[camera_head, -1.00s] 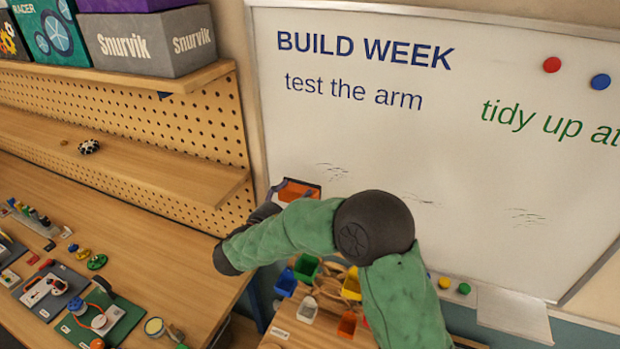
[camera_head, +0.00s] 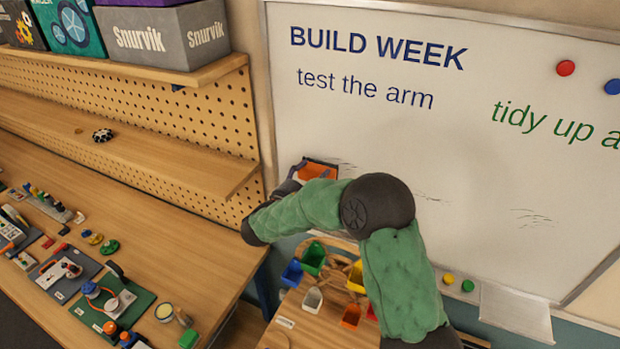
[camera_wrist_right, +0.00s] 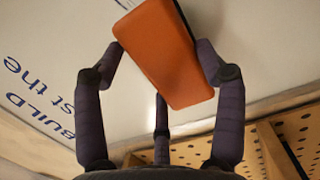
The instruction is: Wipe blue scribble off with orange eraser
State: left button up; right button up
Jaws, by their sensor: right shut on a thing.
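My right gripper (camera_wrist_right: 160,75) is shut on the orange eraser (camera_wrist_right: 161,52), with its fingers around the sides. In the head view the eraser (camera_head: 320,169) is at the lower left of the whiteboard (camera_head: 470,160), below "test the arm"; my arm partly hides the gripper. I cannot tell whether the eraser touches the board. Thin bluish lines (camera_wrist_right: 124,4) show at the top edge of the wrist view beside the eraser; they may be part of the blue scribble. No clear blue scribble shows in the head view. My left gripper is out of view.
Blue writing (camera_head: 377,48) and green writing (camera_head: 556,125) stand on the board, with faint dark marks (camera_head: 533,218) lower down. Round magnets (camera_head: 566,68) sit at upper right. A pegboard shelf (camera_head: 130,150) and cluttered workbench are left; coloured bins (camera_head: 313,258) are below.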

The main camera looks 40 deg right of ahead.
jog(key=shift+b+x, duration=0.65)
jog(key=shift+x, duration=0.35)
dwell(0.8)
jog(key=shift+w, duration=0.1)
